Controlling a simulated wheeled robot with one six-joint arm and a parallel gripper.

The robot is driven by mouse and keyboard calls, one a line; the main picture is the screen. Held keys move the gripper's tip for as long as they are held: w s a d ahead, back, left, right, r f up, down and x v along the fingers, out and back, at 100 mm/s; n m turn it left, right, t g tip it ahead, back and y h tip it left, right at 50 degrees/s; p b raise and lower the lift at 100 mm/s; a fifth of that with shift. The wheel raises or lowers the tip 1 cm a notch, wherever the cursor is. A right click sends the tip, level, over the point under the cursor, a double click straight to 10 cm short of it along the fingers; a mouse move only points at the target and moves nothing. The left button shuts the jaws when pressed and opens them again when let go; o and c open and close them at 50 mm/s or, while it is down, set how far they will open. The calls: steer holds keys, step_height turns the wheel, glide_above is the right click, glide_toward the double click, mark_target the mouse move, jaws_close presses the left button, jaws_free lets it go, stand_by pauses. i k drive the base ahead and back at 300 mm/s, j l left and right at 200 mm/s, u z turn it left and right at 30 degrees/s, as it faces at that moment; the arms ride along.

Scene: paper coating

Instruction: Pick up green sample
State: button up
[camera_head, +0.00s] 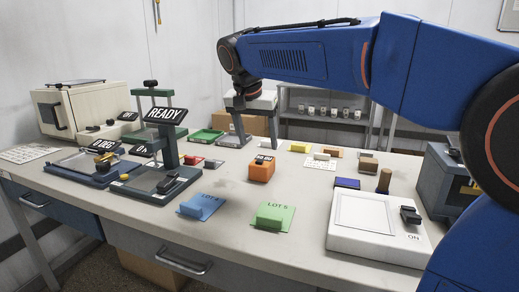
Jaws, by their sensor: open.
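The green sample (270,214) is a small green block lying on a light green card (284,224) marked LOT 5, near the front edge of the table. My gripper (254,143) hangs from the wrist at the end of my blue arm. It looks open and empty, with its two grey fingers spread apart. It is over the back part of the table, well behind the green sample and slightly left of it in the picture. The fingertips are small here, and their height above the table is hard to tell.
A blue block (208,202) on a blue card lies left of the sample. An orange block with a label (262,170) stands behind it. A white flat device (364,212) is on the right. Stands with a READY display (164,113) are on the left. Bare table surrounds the sample.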

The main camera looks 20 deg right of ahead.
mark_target(274, 211)
steer(key=k, duration=1)
